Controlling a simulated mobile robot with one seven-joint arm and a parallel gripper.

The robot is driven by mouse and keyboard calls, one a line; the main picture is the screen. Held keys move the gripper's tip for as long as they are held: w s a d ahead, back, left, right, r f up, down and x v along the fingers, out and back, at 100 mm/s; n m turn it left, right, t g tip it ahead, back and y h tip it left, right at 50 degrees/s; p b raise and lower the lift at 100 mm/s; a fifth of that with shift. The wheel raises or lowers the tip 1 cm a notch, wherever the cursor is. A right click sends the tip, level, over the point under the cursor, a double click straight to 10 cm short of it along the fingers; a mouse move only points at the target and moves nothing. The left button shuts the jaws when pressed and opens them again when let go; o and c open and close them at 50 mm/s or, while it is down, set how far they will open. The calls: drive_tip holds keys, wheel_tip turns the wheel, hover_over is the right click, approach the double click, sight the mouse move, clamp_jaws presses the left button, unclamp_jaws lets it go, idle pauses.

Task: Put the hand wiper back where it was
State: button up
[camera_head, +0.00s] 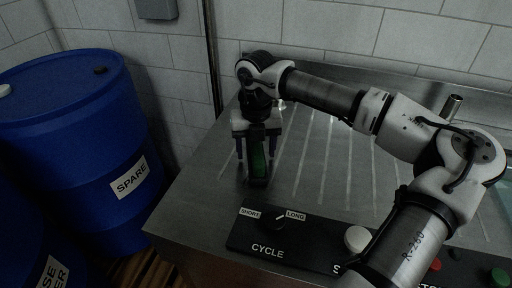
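My gripper (258,156) points down over the left part of the steel counter, close to its surface.
The steel counter (205,190) has long drain grooves, clear beyond my gripper. A black control panel (262,240) with a CYCLE knob (279,222), a white button (357,238) and other buttons lies along the front. A tiled wall stands behind. A blue SPARE drum (85,140) stands left.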

wheel_tip(320, 180, up, 12)
drive_tip(key=b, duration=0.1)
drive_tip(key=shift+r, duration=0.2)
idle(0.3)
